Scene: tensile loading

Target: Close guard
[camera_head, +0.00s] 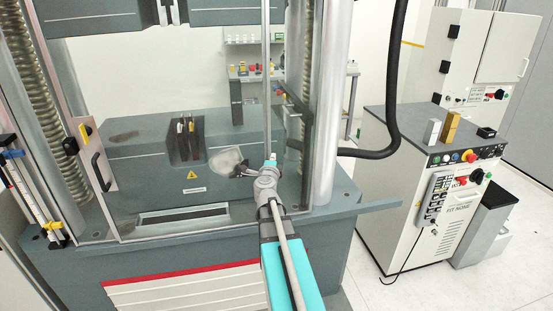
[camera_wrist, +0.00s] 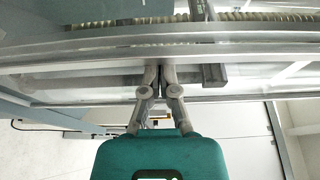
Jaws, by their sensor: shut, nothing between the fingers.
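The guard is a clear pane with a metal upright (camera_head: 267,95) on the front of the grey testing machine. A plate with a black handle (camera_head: 100,172) and a yellow label is at its left side. I cannot tell how far the guard stands open. My gripper (camera_head: 243,171) is low by the metal upright, partly hidden by my wrist. In the wrist view my gripper (camera_wrist: 160,80) has its fingers together with nothing between them. They lie against or just short of a metal rail (camera_wrist: 80,60); contact is unclear. A dark block (camera_wrist: 213,75) is right of the fingertips.
A control cabinet (camera_head: 415,215) with buttons stands on the right, a brass block (camera_head: 451,126) and a grey block on top. A black cable (camera_head: 393,90) hangs between it and the machine. A thick metal column (camera_head: 330,110) is right of my gripper. White floor shows at the lower right.

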